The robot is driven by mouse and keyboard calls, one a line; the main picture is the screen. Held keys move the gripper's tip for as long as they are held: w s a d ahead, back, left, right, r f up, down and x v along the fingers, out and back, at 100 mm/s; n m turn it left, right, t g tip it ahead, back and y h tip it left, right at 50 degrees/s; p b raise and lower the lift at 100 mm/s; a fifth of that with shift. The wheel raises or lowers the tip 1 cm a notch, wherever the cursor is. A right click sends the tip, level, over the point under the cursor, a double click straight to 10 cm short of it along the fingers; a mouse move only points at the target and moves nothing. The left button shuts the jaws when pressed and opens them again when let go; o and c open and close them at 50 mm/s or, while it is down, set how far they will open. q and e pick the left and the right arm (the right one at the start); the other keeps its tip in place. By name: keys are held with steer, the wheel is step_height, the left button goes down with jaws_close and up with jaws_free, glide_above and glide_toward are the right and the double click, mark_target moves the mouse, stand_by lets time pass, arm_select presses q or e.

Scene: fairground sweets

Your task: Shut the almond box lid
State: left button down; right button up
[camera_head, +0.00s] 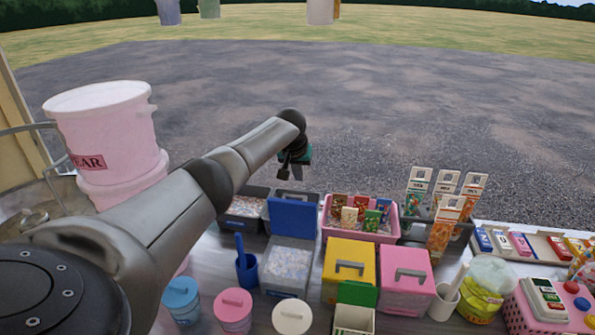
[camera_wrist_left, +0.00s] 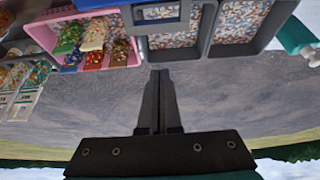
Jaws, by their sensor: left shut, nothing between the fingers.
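A grey box (camera_head: 287,268) full of pale pieces stands in the middle of the stall. Its blue lid (camera_head: 292,216) is open, standing up at its far side. No name can be read on it, so I cannot tell for sure that it is the almond box. My left gripper (camera_head: 291,174) is shut and empty, pointing down above and beyond the raised lid, apart from it. In the left wrist view my left gripper's fingers (camera_wrist_left: 160,85) are together with nothing between them. My right gripper is not in view.
Dark grey trays of pieces (camera_head: 245,207) stand behind the box, also in the left wrist view (camera_wrist_left: 207,38). A pink tray of packets (camera_head: 360,236) is to the right. Yellow (camera_head: 349,258) and pink (camera_head: 407,268) shut boxes and a green-lidded open box (camera_head: 357,294) stand close by.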

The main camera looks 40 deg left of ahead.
mark_target(294, 214)
arm_select(q)
steer(key=shift+s+d+f+p, duration=0.35)
steer(key=shift+s+f+p, duration=0.1)
steer(key=shift+s+f, duration=0.25)
steer(key=shift+s+d+f+p, duration=0.3)
steer(key=shift+s+f+p, duration=0.2)
steer(key=shift+f, duration=0.2)
